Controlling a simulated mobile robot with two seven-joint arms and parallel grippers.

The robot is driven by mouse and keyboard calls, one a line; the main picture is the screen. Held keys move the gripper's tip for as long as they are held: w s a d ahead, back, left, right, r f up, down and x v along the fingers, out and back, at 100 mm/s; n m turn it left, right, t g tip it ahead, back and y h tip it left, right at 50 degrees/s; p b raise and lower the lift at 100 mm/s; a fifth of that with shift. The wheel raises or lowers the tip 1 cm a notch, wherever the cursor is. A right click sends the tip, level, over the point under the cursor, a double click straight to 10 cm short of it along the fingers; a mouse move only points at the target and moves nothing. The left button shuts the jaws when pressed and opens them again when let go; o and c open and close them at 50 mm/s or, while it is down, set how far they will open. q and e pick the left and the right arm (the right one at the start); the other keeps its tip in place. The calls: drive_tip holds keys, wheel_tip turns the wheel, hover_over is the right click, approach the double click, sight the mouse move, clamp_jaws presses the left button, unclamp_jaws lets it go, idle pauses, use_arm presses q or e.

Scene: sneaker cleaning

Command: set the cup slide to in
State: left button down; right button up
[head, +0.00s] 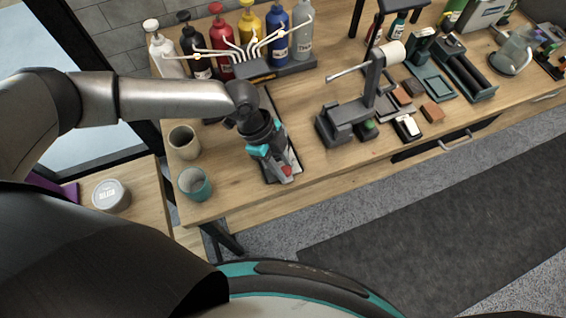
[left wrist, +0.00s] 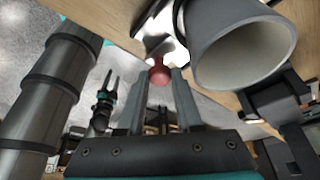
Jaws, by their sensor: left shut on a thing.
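In the head view my left gripper (head: 285,176) is over a dark narrow tray (head: 297,158) at the table's front edge, which looks like the cup slide. It is shut on a small red knob, seen between the fingertips in the left wrist view (left wrist: 158,74). The arm hides most of the slide in the head view. A large grey cup (left wrist: 205,42) with a pale inside is close by on the right in the left wrist view. My right gripper (left wrist: 111,80) shows small in the left wrist view, with its two fingers apart and nothing between them.
A beige cup (head: 184,142) and a teal cup (head: 194,184) stand left of the slide. Several pump bottles (head: 277,38) stand behind it. A dark stand with a white roll (head: 395,52) is to the right. A tin (head: 110,195) sits on the lower left surface.

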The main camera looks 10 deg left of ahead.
idle(0.7)
use_arm(q)
drive_tip(key=w+a+b, duration=0.1)
drive_tip(key=w, duration=0.1)
drive_tip(key=w+a+b, duration=0.2)
drive_tip(key=w+a, duration=0.1)
drive_tip(key=shift+w+f+b, duration=0.2)
drive_tip(key=shift+w+b, duration=0.15)
drive_tip(key=shift+w+a+r, duration=0.2)
drive_tip(key=shift+w+a, duration=0.1)
drive_tip(key=shift+w, duration=0.25)
drive_tip(key=c, duration=0.6)
unclamp_jaws()
drive_tip(key=v, duration=1.5)
drive_tip(key=shift+r+p, duration=0.15)
drive_tip(key=shift+p, duration=0.25)
